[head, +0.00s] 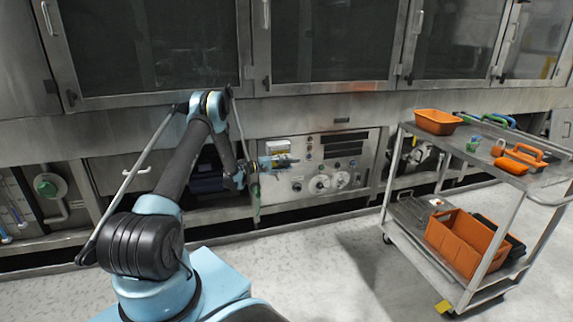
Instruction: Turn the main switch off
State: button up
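A metal control panel (357,166) is set into the lower front of the washer, in the middle of the head view. I cannot tell which part is the main switch. My gripper (294,161) is in front of the panel's upper left part, pointing right. It is too small to tell whether its fingers are open or whether it touches the panel. An orange and white part (277,146) shows just above it. The arm and gripper hide part of the panel's left side.
A metal trolley (405,217) stands at the right with an orange tray (438,122), an orange tool carrier (524,155) and an orange crate (468,243). Washer doors with dark windows (343,40) overhang the panel. The floor between is clear.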

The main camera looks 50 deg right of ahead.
jog(key=shift+w, duration=0.1)
jog(key=shift+w+a, duration=0.15)
jog(key=shift+a, duration=0.1)
jog(key=v, duration=1.1)
jog(key=shift+a, duration=0.15)
jog(key=shift+w, duration=0.1)
